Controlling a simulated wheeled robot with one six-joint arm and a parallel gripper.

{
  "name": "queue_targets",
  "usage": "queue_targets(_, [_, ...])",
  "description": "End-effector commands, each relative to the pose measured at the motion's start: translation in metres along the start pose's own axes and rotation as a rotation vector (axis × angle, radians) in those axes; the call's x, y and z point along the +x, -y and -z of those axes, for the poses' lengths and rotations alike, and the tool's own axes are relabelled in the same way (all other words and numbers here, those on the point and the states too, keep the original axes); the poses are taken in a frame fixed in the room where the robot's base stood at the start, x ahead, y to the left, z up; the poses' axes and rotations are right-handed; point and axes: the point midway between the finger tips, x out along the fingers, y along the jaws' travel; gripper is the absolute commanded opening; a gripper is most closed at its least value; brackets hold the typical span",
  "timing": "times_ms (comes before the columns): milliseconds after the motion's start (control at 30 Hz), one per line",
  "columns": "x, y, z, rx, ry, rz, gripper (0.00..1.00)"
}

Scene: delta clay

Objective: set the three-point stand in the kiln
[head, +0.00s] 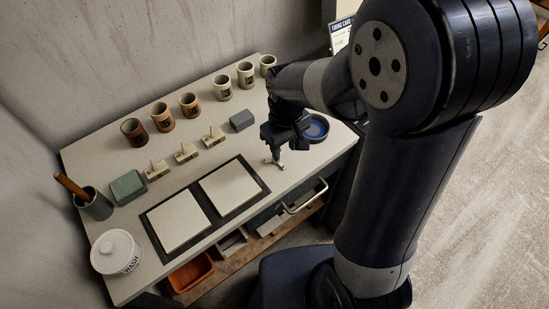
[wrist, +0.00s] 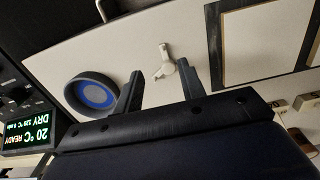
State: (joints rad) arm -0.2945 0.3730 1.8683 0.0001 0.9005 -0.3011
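The three-point stand (head: 274,163) is a small pale three-armed piece on the worktop, just beside my gripper's tips in the head view. In the wrist view the stand (wrist: 166,66) lies near the fingertips, between the two finger lines, with bare worktop showing on its left. My gripper (wrist: 163,76) is open, its two dark fingers wide apart and nothing held. In the head view my gripper (head: 284,152) hangs low over the worktop's front right part. A lit panel (wrist: 27,139) reading 20 °C READY shows at the wrist view's left; the kiln's chamber is not seen.
A dark round dish with a blue inside (head: 316,129) is close right of my gripper. Two framed pale boards (head: 176,221) lie left. Several cups (head: 190,105), small handled blocks (head: 186,153) and a grey block (head: 242,121) stand behind. A drawer handle (head: 305,198) juts out in front.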

Motion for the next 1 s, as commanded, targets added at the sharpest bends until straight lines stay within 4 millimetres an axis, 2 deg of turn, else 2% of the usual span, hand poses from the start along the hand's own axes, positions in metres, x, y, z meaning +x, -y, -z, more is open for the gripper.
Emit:
queue_targets(167, [0.013, 0.002, 0.002, -0.001, 0.003, 0.001, 0.38])
queue_targets(500, [0.053, 0.007, 0.007, 0.001, 0.001, 0.000, 0.38])
queue_targets(767, [0.056, 0.007, 0.007, 0.001, -0.001, -0.001, 0.38])
queue_targets(1000, [0.055, 0.007, 0.007, 0.001, -0.001, -0.001, 0.21])
